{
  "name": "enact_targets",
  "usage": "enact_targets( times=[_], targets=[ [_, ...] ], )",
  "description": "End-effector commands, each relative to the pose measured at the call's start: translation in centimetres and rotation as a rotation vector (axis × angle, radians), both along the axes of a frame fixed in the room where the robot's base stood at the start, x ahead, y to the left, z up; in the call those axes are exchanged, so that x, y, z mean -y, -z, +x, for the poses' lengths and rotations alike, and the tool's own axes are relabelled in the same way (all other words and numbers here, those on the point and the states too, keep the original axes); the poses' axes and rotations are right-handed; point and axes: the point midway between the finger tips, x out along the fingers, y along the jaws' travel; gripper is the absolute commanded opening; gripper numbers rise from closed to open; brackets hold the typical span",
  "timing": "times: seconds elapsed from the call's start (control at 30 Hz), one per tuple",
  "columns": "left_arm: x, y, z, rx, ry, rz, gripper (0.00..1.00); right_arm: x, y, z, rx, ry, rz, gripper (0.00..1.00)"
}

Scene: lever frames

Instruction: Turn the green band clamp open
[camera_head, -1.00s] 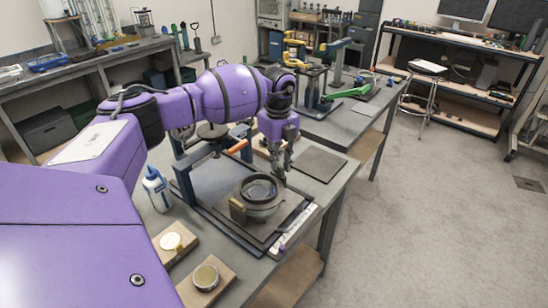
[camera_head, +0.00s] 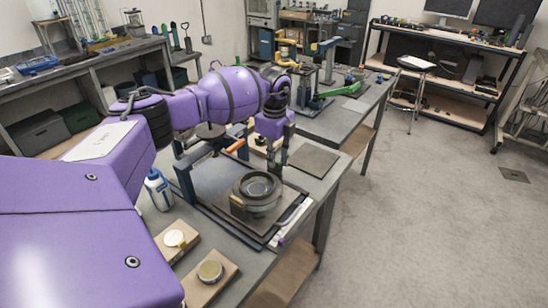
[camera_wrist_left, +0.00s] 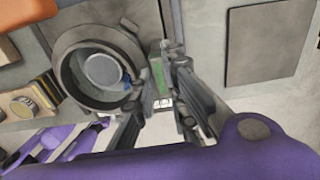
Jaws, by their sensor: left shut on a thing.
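A round metal body with a raised rim and an open centre (camera_head: 257,187) stands on a dark plate on the bench. In the left wrist view it (camera_wrist_left: 76,62) fills the upper left. A small green piece (camera_wrist_left: 158,76), which looks like the handle of the band clamp, sits beside its rim. My left gripper (camera_wrist_left: 167,72) is shut on this green piece, with a finger on either side. In the head view my left gripper (camera_head: 277,163) points down at the far side of the round body, and the green piece is hidden there.
A blue-framed stand with an orange handle (camera_head: 236,145) is close behind the round body. A white-blue bottle (camera_head: 158,188) and two small wooden blocks (camera_head: 173,240) (camera_head: 211,273) lie nearer. A flat dark plate (camera_head: 314,159) lies right of the gripper. The floor at right is open.

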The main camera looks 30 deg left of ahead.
Motion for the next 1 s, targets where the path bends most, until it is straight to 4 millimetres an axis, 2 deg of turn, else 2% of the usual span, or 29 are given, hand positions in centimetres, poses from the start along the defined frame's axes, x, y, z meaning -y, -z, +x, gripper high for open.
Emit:
enact_targets(
  times=[0.13, 0.17, 0.3, 0.67, 0.77, 1.0],
  targets=[
    [-0.1, 0.0, 0.0, 0.001, -0.003, 0.001, 0.0, 0.1, -0.1, 0.1, 0.003, 0.001, -0.001, 0.4],
    [-0.1, 0.0, 0.0, 0.001, -0.003, 0.001, 0.16, 0.2, -0.1, 0.1, 0.003, 0.002, -0.002, 0.4],
    [-0.1, 0.0, 0.0, 0.001, -0.002, 0.0, 0.31, 0.3, -0.1, 0.1, 0.004, 0.004, -0.003, 0.4],
    [-0.1, -0.6, 0.0, 0.001, -0.001, 0.0, 0.31, 0.2, -0.3, 0.3, 0.009, 0.004, -0.002, 0.4],
    [-0.1, -1.9, 0.1, 0.004, -0.002, 0.001, 0.31, 0.2, -0.3, 0.3, 0.008, 0.004, -0.002, 0.4],
    [-0.1, -7.0, 0.1, 0.004, 0.0, 0.001, 0.31, 0.2, -0.2, 0.2, 0.006, 0.002, -0.002, 0.4]
  ],
)
